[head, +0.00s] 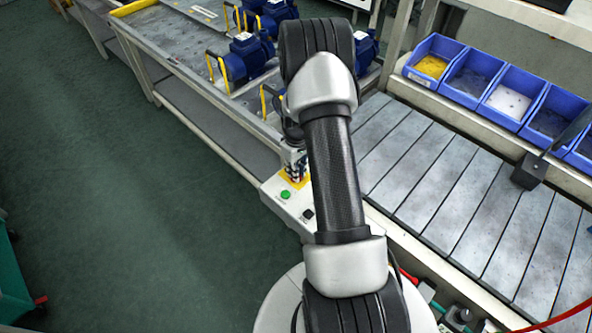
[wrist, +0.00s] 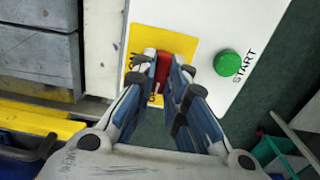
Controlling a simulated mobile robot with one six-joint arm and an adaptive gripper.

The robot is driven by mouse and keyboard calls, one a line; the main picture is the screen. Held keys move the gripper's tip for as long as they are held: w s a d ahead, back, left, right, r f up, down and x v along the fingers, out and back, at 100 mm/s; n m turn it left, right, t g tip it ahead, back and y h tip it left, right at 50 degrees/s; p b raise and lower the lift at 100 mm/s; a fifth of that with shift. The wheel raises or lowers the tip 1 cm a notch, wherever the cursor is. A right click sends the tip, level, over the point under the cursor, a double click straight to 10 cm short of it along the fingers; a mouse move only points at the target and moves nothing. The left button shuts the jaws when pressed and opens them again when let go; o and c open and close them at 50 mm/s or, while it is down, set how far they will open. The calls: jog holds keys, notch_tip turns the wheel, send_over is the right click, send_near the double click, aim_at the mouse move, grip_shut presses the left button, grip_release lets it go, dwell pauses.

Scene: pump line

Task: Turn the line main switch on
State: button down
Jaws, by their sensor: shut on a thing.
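The line main switch is a red handle (wrist: 163,66) on a yellow plate (wrist: 187,43) on a white control box (wrist: 205,14). My gripper (wrist: 164,74) has its fingers on both sides of the red handle and is shut on it. The handle points roughly along the picture's vertical in the wrist view. Marks on the plate are partly hidden by the fingers, so I cannot read the switch position. In the head view the yellow plate (head: 292,181) shows beside my arm; the handle cannot be made out there.
A green START button (wrist: 228,63) sits beside the plate; a black button (head: 308,214) is further along the box. A bench with blue pumps (head: 245,58) stands behind, a slatted conveyor (head: 440,180) and blue bins (head: 470,75) to the right.

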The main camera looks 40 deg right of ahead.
jog(key=shift+m, duration=0.4)
jog(key=m, duration=0.3)
jog(key=shift+m, duration=0.4)
jog(key=m, duration=0.9)
jog(key=shift+b, duration=0.3)
jog(key=m, duration=0.4)
jog(key=shift+m, duration=0.4)
jog(key=c, duration=1.6)
grip_release()
